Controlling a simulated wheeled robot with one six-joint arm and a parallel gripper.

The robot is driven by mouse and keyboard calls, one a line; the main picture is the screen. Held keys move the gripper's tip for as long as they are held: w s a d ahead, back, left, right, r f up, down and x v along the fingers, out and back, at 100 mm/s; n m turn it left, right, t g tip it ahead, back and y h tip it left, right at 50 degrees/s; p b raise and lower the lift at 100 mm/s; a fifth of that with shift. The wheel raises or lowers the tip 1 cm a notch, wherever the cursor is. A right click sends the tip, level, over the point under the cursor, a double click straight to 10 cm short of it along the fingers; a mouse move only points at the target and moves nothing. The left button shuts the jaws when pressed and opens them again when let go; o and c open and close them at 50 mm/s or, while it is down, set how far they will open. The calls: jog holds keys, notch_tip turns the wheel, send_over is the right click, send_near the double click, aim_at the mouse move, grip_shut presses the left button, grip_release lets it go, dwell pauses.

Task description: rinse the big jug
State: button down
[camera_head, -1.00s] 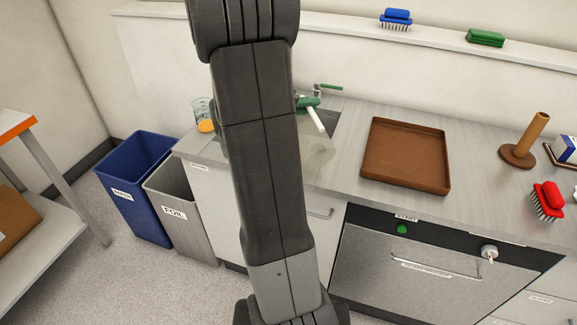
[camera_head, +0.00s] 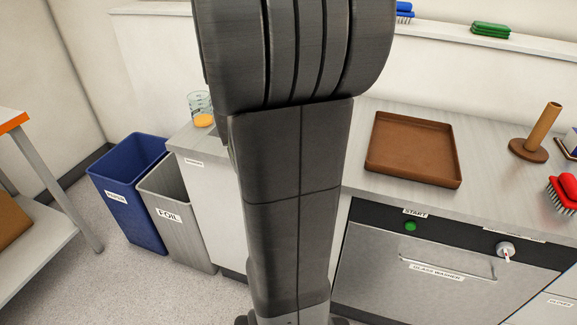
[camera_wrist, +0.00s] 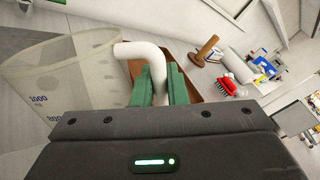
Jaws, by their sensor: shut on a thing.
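The big jug (camera_wrist: 55,85) is a clear, greyish vessel with dark volume marks, at the left of the wrist view. Its white handle (camera_wrist: 142,52) curves in between the green fingers of my gripper (camera_wrist: 158,84). The gripper is shut on this handle. The jug's base is out of the wrist view, and I cannot tell whether anything is in it. In the head view my arm hides the jug, the gripper, the sink and the tap.
A glass with orange liquid (camera_head: 201,112) stands on the counter left of my arm. A brown tray (camera_head: 411,148) lies to the right, with a brown peg stand (camera_head: 536,135) and red brush (camera_head: 565,190) beyond. Blue (camera_head: 128,190) and grey (camera_head: 178,215) bins stand on the floor.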

jog(key=shift+s+d+f+m+t+b, duration=0.15)
jog(key=shift+s+d+f+m+b, duration=0.4)
jog(key=shift+b, duration=0.55)
jog(key=shift+s+d+f+m+t+b, duration=0.15)
jog(key=shift+s+f+m+b, duration=0.15)
jog(key=shift+s+m+b, duration=0.65)
jog(key=shift+s+d+f+m+t+b, duration=0.1)
jog(key=shift+s+d+f+m+b, duration=0.35)
jog(key=shift+b, duration=0.85)
jog(key=s+f+m+b, duration=0.1)
jog(key=b, duration=0.3)
jog(key=s+d+f+m+b, duration=0.1)
jog(key=f+m+b, duration=0.1)
jog(key=b, duration=0.2)
jog(key=shift+s+f+t+h, duration=0.15)
jog(key=shift+s+t+h, duration=0.1)
jog(key=shift+t+h, duration=0.05)
